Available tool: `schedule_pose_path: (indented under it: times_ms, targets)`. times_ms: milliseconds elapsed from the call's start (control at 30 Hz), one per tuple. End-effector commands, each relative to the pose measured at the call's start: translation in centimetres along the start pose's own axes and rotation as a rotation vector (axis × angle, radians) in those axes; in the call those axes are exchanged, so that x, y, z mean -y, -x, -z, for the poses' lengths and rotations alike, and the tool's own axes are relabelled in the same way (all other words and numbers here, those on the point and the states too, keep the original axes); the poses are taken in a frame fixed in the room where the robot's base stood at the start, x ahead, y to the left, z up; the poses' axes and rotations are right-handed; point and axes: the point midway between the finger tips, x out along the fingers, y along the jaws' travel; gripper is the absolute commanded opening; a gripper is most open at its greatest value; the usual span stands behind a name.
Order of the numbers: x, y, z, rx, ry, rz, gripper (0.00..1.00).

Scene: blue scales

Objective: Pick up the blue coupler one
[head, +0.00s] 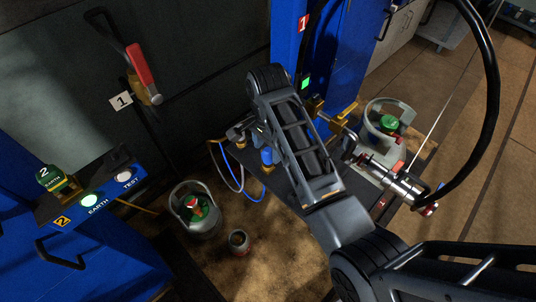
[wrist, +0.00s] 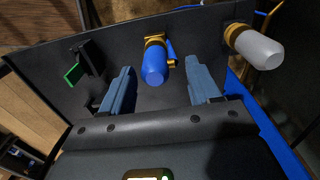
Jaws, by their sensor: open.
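The blue coupler (wrist: 155,64) has a rounded blue body and a brass collar. In the wrist view it sits against a dark panel, with a blue lever or tube at its right side. In the head view the blue coupler (head: 267,156) shows beside my arm. My gripper (wrist: 159,72) is open, with one blue-grey finger on each side of the coupler in the picture. I see no clear contact, and the depth between fingers and coupler is hard to tell. In the head view my arm hides most of the gripper.
A white coupler (wrist: 258,46) with a brass collar is right of the blue one. A green tab (wrist: 74,73) on a black bracket is at left. Gas cylinders (head: 198,215) (head: 387,130), a small can (head: 238,242) and a silver red-tipped tool (head: 395,180) are nearby. A hose (head: 492,100) loops at right.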

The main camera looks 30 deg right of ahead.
Motion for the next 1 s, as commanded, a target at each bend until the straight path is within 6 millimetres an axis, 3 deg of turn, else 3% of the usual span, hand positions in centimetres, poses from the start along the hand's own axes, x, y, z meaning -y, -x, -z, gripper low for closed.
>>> schedule_pose_path:
  times_ms: [300,600,1000]
  targets:
    - [-0.5,-4.0,-0.5,0.0,0.002,-0.002,0.62]
    - [-0.5,-4.5,-0.4,0.0,0.001,0.0,0.62]
    - [-0.5,-4.4,-0.4,0.0,0.001,0.0,0.23]
